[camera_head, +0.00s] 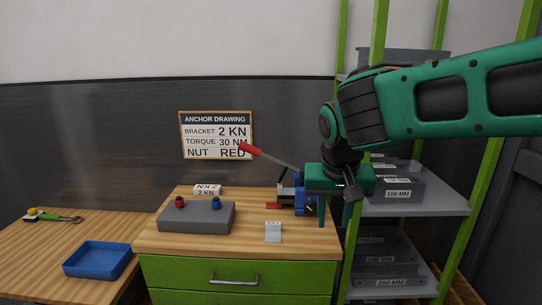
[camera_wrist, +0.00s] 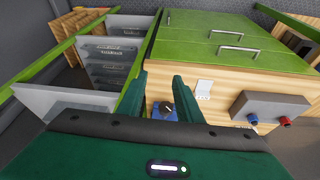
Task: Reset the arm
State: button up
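My arm is green and black and reaches in from the right in the head view. My gripper (camera_head: 334,222) points down at the right edge of the wooden bench top, just right of a blue vise-like device (camera_head: 299,196). In the wrist view the two green fingers of my gripper (camera_wrist: 159,78) stand apart with nothing held between them. The blue device with its black knob (camera_wrist: 166,107) shows beyond and between the fingers. I cannot tell how far the fingers are from it.
A grey block with red and blue knobs (camera_head: 196,217), a small grey bracket (camera_head: 273,232) and a "2 KN" block (camera_head: 207,190) sit on the bench (camera_head: 240,246). A red-handled tool (camera_head: 262,154) rises by the vise. Green-framed shelving (camera_head: 455,204) stands close right. A blue tray (camera_head: 98,260) lies left.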

jog(key=s+d+f+m+g, duration=0.15)
jog(key=s+d, duration=0.35)
jog(key=d, duration=0.5)
jog(key=s+d+f+m+g, duration=0.15)
jog(key=s+d, duration=0.35)
jog(key=d, duration=0.5)
jog(key=s+d+f+m, duration=0.1)
jog(key=s+d+f, duration=0.1)
jog(key=s, duration=0.5)
jog(key=s+d+f+y, duration=0.1)
jog(key=s+d+f, duration=0.2)
jog(key=s, duration=0.4)
jog(key=shift+s+d+f+m+g, duration=0.3)
jog(key=shift+d+m, duration=0.1)
jog(key=shift+d, duration=0.5)
